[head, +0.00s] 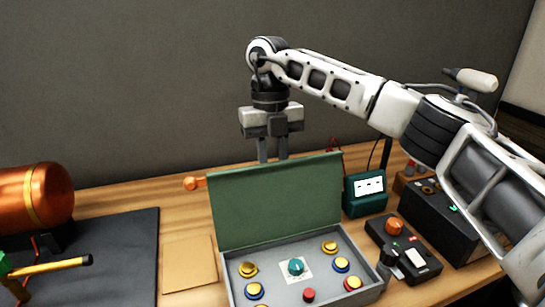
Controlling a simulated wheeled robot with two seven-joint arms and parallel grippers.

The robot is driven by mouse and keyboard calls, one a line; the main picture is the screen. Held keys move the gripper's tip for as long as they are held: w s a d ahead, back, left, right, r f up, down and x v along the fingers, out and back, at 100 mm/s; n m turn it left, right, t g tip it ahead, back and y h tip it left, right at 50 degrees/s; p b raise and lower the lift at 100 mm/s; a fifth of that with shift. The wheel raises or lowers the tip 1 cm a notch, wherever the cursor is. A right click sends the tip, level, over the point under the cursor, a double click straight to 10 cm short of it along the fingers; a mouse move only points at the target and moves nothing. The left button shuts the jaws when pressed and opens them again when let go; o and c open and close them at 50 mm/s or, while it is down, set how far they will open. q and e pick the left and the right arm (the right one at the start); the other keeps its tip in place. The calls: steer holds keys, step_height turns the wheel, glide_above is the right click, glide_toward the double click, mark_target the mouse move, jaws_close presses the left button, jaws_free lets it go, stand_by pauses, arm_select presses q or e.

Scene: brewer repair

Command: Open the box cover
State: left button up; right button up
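The grey box (228,287) stands on the table at the bottom centre. Its green cover (275,203) is raised and stands up steeply along the far edge. Inside show a teal knob (296,266), a red knob (309,295) and several yellow-topped buttons. My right gripper (272,148) points down just behind the cover's top edge. Its two fingers show a narrow gap. My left gripper is not in view.
A copper tank (35,198) and a dark mat (120,250) lie at the left, with a yellow-handled tool (50,266) in front. A green meter (365,194), a dark box with an orange knob (393,227) and a black unit (445,222) crowd the right.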

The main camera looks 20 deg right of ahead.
steer(key=o, duration=0.4)
steer(key=shift+f, duration=0.35)
steer(key=shift+c, duration=0.2)
steer(key=shift+r, duration=0.1)
step_height(320, 180, up, 16)
steer(key=w+p, duration=0.1)
steer(key=w, duration=0.1)
steer(key=shift+w, duration=0.15)
steer(key=shift+f, duration=0.2)
